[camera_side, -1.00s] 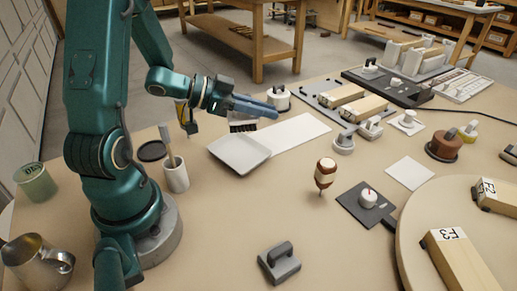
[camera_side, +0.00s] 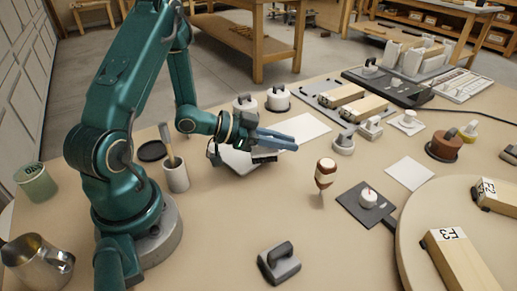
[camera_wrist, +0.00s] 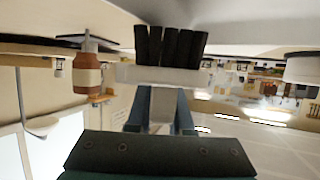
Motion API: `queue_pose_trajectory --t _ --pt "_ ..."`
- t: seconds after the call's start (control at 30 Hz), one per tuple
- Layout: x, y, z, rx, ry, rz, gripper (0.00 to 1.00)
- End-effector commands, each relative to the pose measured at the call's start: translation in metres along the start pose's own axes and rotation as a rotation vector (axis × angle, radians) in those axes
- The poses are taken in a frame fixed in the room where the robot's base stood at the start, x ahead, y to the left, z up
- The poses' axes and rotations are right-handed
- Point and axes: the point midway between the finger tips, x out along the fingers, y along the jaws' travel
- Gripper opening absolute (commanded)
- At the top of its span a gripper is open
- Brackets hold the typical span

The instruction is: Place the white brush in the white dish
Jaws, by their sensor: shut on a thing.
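My gripper (camera_side: 291,142) is shut on the white brush (camera_side: 264,154) and holds it low, at the right part of the white dish (camera_side: 238,165). In the wrist view my gripper (camera_wrist: 160,92) has the brush's white body (camera_wrist: 190,76) across its fingers, with black bristles (camera_wrist: 170,44) beyond it. The dish is a shallow white tray on the bench, partly hidden by my wrist and the brush. I cannot tell whether the bristles touch the dish or hang just above it.
A brown-and-white bottle (camera_side: 325,172) stands right of the dish. A white cup (camera_side: 176,177) with a handled tool stands left of it. Two white lidded pots (camera_side: 278,98) are behind. A grey handled block (camera_side: 279,262) is in front, with free bench around it.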

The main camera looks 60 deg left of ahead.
Motion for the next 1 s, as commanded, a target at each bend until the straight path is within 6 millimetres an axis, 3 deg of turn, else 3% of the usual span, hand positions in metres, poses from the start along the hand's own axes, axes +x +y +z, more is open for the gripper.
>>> queue_pose_trajectory --t 0.27,0.3,0.37,0.77,1.0 --pt "0.001 0.0 0.002 -0.001 0.0 0.0 0.0" --pt "0.001 0.0 0.002 -0.001 0.001 0.0 0.27" --pt "0.001 0.0 0.002 0.0 0.001 0.0 0.49" --pt "0.0 0.0 0.0 0.001 0.001 0.0 0.49" --pt "-0.032 -0.002 -0.001 -0.003 0.001 -0.008 0.49"
